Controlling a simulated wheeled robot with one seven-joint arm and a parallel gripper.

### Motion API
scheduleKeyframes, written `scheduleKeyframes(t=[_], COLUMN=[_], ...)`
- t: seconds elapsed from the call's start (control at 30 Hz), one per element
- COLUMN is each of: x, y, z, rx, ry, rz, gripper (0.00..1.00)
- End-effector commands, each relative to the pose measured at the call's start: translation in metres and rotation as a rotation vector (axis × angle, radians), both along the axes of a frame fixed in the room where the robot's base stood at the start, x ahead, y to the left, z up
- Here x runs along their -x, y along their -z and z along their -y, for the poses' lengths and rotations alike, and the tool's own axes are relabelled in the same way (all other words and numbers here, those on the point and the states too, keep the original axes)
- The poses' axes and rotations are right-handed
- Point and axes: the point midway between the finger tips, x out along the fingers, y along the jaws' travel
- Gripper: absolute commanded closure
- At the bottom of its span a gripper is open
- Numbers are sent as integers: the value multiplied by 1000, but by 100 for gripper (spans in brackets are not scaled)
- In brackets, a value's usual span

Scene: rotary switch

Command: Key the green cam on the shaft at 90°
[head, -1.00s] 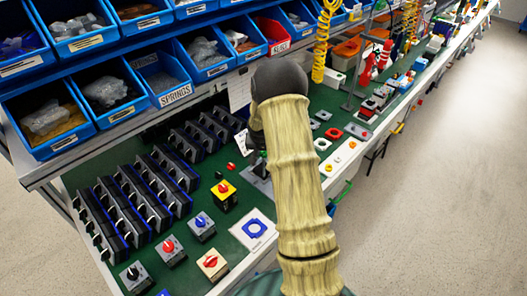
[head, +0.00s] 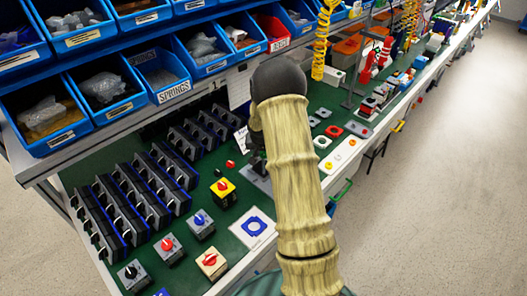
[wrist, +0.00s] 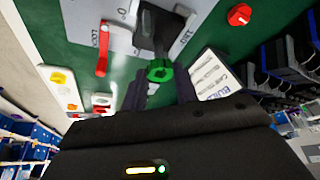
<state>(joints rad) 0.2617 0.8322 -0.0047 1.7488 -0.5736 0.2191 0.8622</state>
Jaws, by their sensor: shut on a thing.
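The green cam (wrist: 160,70) is a small toothed ring in the upper middle of the wrist view. My gripper (wrist: 159,83) has a dark finger on either side of it and is shut on it. A black block (wrist: 157,30) on a light grey plate (wrist: 203,8) with printed lettering is just beyond the cam. I cannot make out the shaft or whether the cam touches it. In the head view my own arm hides the gripper and the cam.
A red knob (wrist: 240,14) lies on the green mat. A white printed card (wrist: 212,75) is close right. In the head view, dark racks (head: 125,210) and a yellow switch box (head: 222,192) are left of my arm.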

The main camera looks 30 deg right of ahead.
Motion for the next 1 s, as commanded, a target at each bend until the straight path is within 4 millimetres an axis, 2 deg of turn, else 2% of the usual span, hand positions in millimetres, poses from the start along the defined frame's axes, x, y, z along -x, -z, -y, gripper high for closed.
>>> scheduleKeyframes(t=[0.27, 0.3, 0.4, 0.43, 0.77, 1.0], x=[-1, -1, -1, 0, 1, 8], y=[8, 7, 7, 7, 5, -17], z=[-3, -3, -2, -2, 0, -5], rx=[0, 0, 0, 0, 0, 0], ry=[-4, -4, -3, -3, 1, 1], rz=[0, 0, 0, 0, 1, 2], gripper=[92, 67, 47, 45, 45, 45])
